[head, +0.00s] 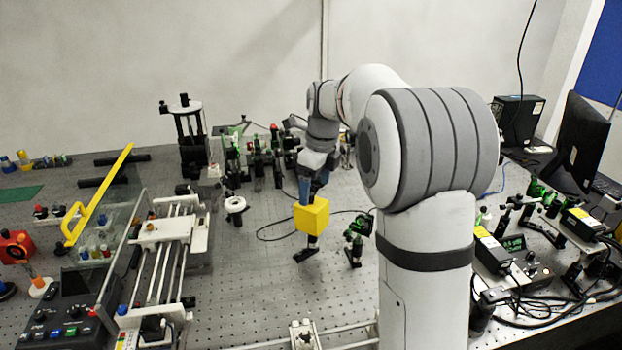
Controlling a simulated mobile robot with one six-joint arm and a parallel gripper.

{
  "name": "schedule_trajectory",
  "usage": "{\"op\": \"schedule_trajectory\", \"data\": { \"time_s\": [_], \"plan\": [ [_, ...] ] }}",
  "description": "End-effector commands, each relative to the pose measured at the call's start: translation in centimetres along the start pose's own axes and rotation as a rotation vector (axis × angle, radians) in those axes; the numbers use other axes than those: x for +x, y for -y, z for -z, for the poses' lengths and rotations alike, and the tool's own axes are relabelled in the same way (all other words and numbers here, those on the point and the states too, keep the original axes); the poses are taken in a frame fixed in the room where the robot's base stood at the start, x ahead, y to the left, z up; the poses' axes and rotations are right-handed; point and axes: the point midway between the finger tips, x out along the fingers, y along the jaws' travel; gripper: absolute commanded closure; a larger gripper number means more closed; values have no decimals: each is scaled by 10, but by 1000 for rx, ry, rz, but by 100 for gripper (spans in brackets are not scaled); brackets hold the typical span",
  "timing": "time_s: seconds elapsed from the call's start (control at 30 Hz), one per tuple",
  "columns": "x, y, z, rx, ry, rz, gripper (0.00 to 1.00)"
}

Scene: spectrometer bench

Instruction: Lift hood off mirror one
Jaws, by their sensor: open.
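A yellow box-shaped hood (312,215) sits in the middle of the bench in the head view. It covers the top of a black post mount (306,251); whatever mirror is under it is hidden. My gripper (308,197) points down at the hood from above. Its jaws are open. One bluish finger reaches down to the hood's upper left edge. The other finger is partly hidden, so I cannot tell whether either finger touches the hood.
A green-and-black optic mount (355,238) stands close to the right of the hood. A white ring-shaped part (235,206) is to the left. Several mounts crowd the bench behind. A rail assembly (165,235) fills the left side. Bare perforated bench (260,285) lies in front.

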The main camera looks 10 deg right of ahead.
Motion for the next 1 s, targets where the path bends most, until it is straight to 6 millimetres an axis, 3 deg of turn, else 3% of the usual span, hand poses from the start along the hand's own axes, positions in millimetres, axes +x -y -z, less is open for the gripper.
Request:
{"op": "schedule_trajectory", "data": {
  "time_s": [0.17, 0.6, 1.0],
  "plan": [
    [9, 5, -4, 60, -2, -6, 18],
    [70, 4, -4, 57, -1, -6, 18],
    [79, 3, -4, 55, 0, -4, 18]
  ]
}}
